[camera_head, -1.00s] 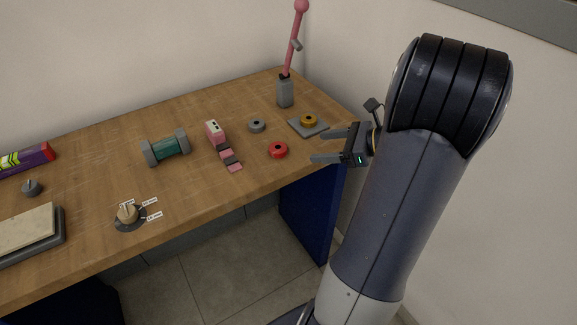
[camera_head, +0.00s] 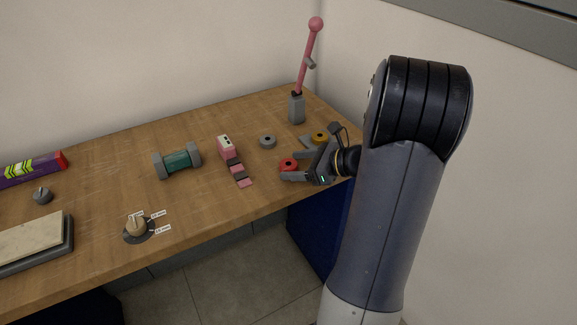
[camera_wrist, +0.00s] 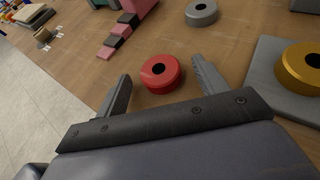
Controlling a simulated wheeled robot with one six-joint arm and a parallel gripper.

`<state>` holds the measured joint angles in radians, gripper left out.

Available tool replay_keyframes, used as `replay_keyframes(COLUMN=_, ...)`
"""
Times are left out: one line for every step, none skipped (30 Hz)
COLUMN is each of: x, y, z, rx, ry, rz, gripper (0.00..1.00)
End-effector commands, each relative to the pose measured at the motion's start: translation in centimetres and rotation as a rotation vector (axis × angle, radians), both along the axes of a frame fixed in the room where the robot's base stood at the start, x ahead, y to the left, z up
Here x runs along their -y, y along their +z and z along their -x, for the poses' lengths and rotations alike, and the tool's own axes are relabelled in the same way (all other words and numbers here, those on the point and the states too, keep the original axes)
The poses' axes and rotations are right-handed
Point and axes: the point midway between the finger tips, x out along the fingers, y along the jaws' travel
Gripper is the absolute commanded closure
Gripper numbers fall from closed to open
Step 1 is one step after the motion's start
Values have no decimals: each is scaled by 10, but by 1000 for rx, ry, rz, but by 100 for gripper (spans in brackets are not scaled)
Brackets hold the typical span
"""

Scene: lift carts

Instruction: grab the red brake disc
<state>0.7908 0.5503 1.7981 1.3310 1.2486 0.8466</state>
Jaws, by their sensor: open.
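The red brake disc (camera_head: 288,164) lies flat on the wooden table near its right end. It is a thick ring with a dark centre hole. In the wrist view the red brake disc (camera_wrist: 161,73) sits between the tips of my two fingers, with wood visible on both sides. My gripper (camera_head: 292,164) is open and low over the table, coming from the right. In the wrist view my gripper (camera_wrist: 160,76) shows both fingers apart, neither clearly touching the disc. In the head view a finger hides part of the disc's near side.
A grey ring (camera_head: 267,142) lies behind the disc. A yellow ring (camera_head: 319,139) sits on a grey plate (camera_wrist: 262,85) to the right, close to my right finger. A pink stepped block (camera_head: 232,158) stands to the left. A pink lever (camera_head: 308,60) rises behind.

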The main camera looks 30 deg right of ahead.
Motion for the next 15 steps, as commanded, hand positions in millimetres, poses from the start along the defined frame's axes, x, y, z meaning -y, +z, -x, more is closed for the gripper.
replay_keyframes(x=0, y=0, z=0, rx=0, ry=0, rz=0, gripper=32)
replay_keyframes(x=0, y=0, z=0, rx=0, ry=0, rz=0, gripper=32)
replay_keyframes(x=0, y=0, z=0, rx=0, ry=0, rz=0, gripper=32)
replay_keyframes(x=0, y=0, z=0, rx=0, ry=0, rz=0, gripper=33)
replay_keyframes(x=0, y=0, z=0, rx=0, ry=0, rz=0, gripper=35)
replay_keyframes(x=0, y=0, z=0, rx=0, ry=0, rz=0, gripper=39)
replay_keyframes(x=0, y=0, z=0, rx=0, ry=0, rz=0, gripper=41)
replay_keyframes(x=0, y=0, z=0, rx=0, ry=0, rz=0, gripper=43)
replay_keyframes(x=0, y=0, z=0, rx=0, ry=0, rz=0, gripper=47)
replay_keyframes(x=0, y=0, z=0, rx=0, ry=0, rz=0, gripper=49)
replay_keyframes(x=0, y=0, z=0, rx=0, ry=0, rz=0, gripper=52)
replay_keyframes(x=0, y=0, z=0, rx=0, ry=0, rz=0, gripper=55)
replay_keyframes(x=0, y=0, z=0, rx=0, ry=0, rz=0, gripper=57)
replay_keyframes(x=0, y=0, z=0, rx=0, ry=0, rz=0, gripper=60)
replay_keyframes(x=0, y=0, z=0, rx=0, ry=0, rz=0, gripper=63)
